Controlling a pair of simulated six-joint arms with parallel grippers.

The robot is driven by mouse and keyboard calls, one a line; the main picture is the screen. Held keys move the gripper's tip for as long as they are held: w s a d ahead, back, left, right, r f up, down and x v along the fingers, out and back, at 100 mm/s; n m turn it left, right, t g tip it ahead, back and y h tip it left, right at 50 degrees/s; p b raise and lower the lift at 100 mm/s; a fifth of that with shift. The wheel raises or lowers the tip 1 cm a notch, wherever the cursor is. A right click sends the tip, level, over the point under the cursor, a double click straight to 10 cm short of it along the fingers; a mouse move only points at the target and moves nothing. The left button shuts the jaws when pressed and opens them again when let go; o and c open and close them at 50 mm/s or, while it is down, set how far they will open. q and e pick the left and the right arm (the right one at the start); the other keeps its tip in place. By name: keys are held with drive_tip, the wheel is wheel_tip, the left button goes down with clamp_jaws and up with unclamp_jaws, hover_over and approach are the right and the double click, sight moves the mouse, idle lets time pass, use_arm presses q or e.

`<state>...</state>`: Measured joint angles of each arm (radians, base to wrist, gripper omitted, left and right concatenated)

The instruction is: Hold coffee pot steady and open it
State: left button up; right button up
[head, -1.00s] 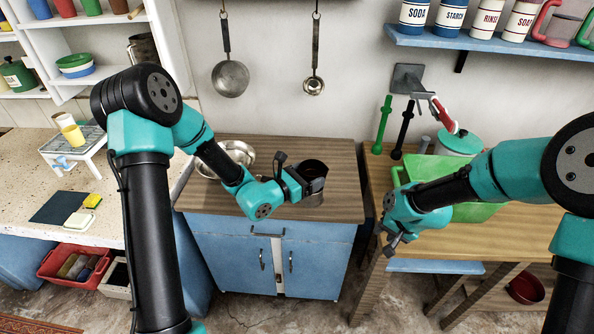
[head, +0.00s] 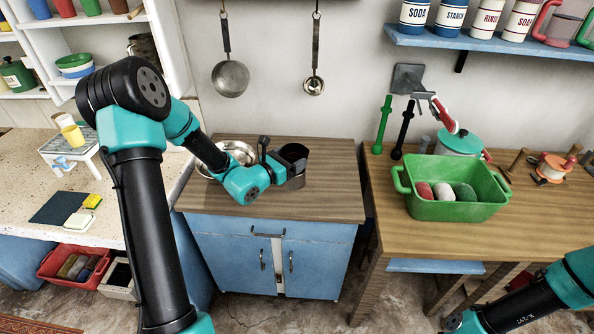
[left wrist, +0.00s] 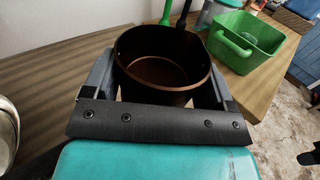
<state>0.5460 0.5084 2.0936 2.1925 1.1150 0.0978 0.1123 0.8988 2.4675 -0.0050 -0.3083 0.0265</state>
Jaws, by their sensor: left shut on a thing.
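The coffee pot (head: 294,152) is a dark round vessel at the wooden top of the blue cabinet. In the left wrist view the pot (left wrist: 160,72) is open at the top, with a brown inside and no lid in sight. My left gripper (head: 281,166) is shut on the pot, with one finger on each side of it. The pot looks upright; whether its base touches the cabinet top is hidden. My right gripper (head: 455,321) is at the bottom right edge, low and away from the pot, and its jaws are unclear.
A metal bowl (head: 238,154) stands behind my left forearm. On the right table (head: 420,232) are a green tub (head: 455,210) with several rolled cloths, a teal-lidded pot (head: 460,141) and a small orange-topped item (head: 553,166). The right half of the cabinet top (head: 335,190) is clear.

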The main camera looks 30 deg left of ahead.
use_arm(q)
drive_tip(key=shift+w+a+r, duration=0.1)
drive_tip(key=shift+a+r, duration=0.05)
drive_tip(key=shift+a, duration=0.2)
use_arm(e)
drive_tip(key=shift+s+d+f, duration=0.2)
drive_tip(key=shift+s+d, duration=0.1)
drive_tip(key=shift+s, duration=0.25)
drive_tip(key=shift+s+d+f, duration=0.15)
drive_tip(key=shift+s+d, duration=0.15)
drive_tip(key=shift+s, duration=0.25)
use_arm(q)
drive_tip(key=w+a+f, duration=0.1)
drive_tip(key=w+a, duration=0.7)
drive_tip(key=w, duration=0.5)
drive_tip(key=shift+f, duration=0.2)
drive_tip(key=shift+w+a, duration=0.1)
drive_tip(key=shift+w+a+f, duration=0.1)
drive_tip(key=shift+f, duration=0.8)
drive_tip(key=shift+w+a+f, duration=0.1)
drive_tip(key=shift+f, duration=0.8)
drive_tip(key=shift+f, duration=0.6)
drive_tip(key=o, duration=1.8)
